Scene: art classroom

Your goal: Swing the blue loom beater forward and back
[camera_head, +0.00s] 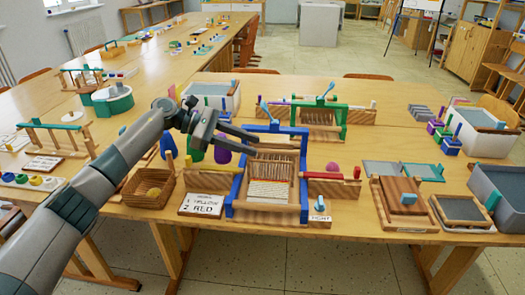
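The small loom (237,196) has a bright blue upright frame and stands on the near table, with pale threads and a wooden slatted part inside it. My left gripper (256,145) reaches in from the left, at the loom's upper left side. Its two fingers are apart with nothing seen between them. I cannot tell whether a finger touches the blue frame. My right gripper is out of view.
A green-framed loom (329,123) stands behind. A red-tipped wooden bar (331,175) is on the right, near wooden trays (462,213). The table's front edge is close.

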